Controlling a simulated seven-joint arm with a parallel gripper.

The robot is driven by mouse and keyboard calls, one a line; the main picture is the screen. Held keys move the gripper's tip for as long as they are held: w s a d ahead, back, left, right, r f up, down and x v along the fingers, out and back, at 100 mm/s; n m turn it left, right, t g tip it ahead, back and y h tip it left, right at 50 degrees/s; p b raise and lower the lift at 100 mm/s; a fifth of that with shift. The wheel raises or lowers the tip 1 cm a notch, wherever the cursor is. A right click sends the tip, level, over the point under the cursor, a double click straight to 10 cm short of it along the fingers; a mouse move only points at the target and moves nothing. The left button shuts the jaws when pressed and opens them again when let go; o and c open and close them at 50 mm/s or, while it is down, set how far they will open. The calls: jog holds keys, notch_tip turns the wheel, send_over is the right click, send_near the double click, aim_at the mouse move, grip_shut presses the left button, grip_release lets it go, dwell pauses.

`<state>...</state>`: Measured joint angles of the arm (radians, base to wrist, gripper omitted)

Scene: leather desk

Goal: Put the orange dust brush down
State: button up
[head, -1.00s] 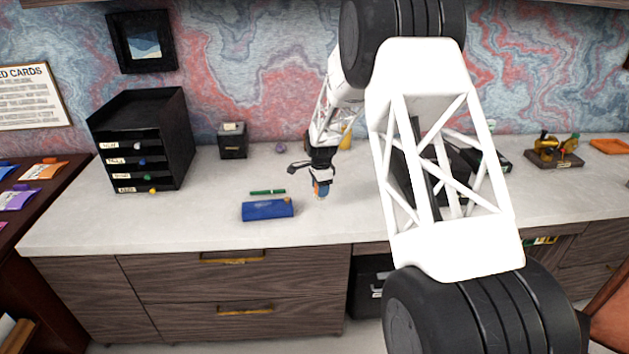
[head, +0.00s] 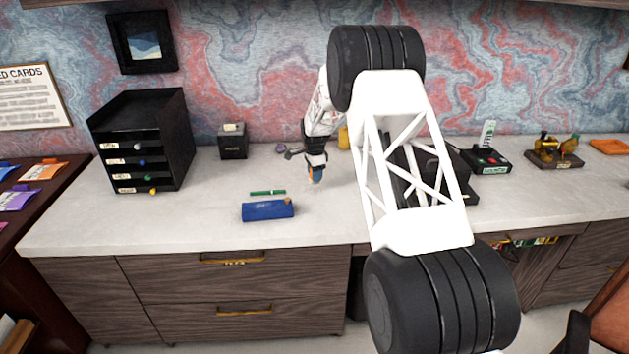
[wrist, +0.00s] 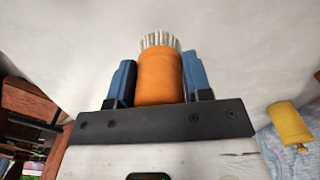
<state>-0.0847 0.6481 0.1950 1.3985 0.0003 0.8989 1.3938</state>
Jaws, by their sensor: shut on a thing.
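The orange dust brush (wrist: 160,78) with pale bristles is between the two blue fingers of my gripper (wrist: 160,85) in the wrist view. The fingers are shut on its orange body, and the bristles point away from the gripper. In the head view my gripper (head: 315,174) hangs over the pale desk top, right of the green pen and blue case. Only a small bit of orange shows there. I cannot tell whether the bristles touch the desk.
A blue case (head: 268,211) and a green pen (head: 267,192) lie left of my gripper. A black drawer unit (head: 142,140) and a small black box (head: 233,142) stand further left. A yellow object (wrist: 290,124) is at right in the wrist view. Desk top (head: 210,195) is bare near the front.

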jog(key=shift+w, duration=0.35)
jog(key=shift+f, duration=0.1)
jog(key=shift+f, duration=1.7)
jog(key=shift+f, duration=0.15)
jog(key=o, duration=0.8)
jog(key=shift+o, duration=0.2)
notch_tip(320, 180, up, 12)
jog(key=shift+r, duration=0.1)
